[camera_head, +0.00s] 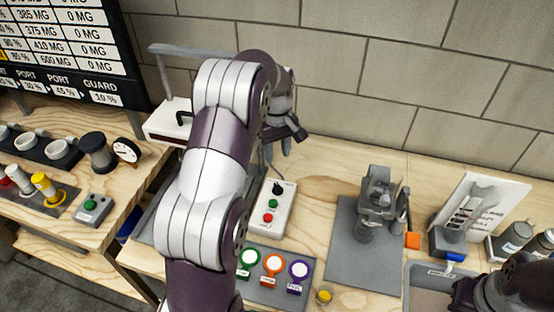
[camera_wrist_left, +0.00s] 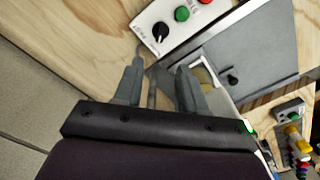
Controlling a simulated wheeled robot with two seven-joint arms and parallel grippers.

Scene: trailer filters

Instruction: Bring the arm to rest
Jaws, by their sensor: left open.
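My left arm (camera_head: 205,180) rises from the bottom of the head view and bends over at the top, toward the back of the bench. My left gripper (camera_head: 278,148) points down above the wooden bench near the wall, behind the control box. In the left wrist view its two fingers (camera_wrist_left: 158,88) stand apart with no object seen held between them. Part of my right arm (camera_head: 510,285) shows at the lower right corner of the head view; its fingers are not seen.
A control box (camera_head: 273,210) with a knob and buttons stands near my left gripper. A grey mat (camera_head: 345,270) carries a clamp-like device (camera_head: 378,205). Coloured round tags (camera_head: 274,264) lie in front. A brick wall (camera_head: 380,75) closes the back. Bare wood (camera_head: 335,160) lies right of the gripper.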

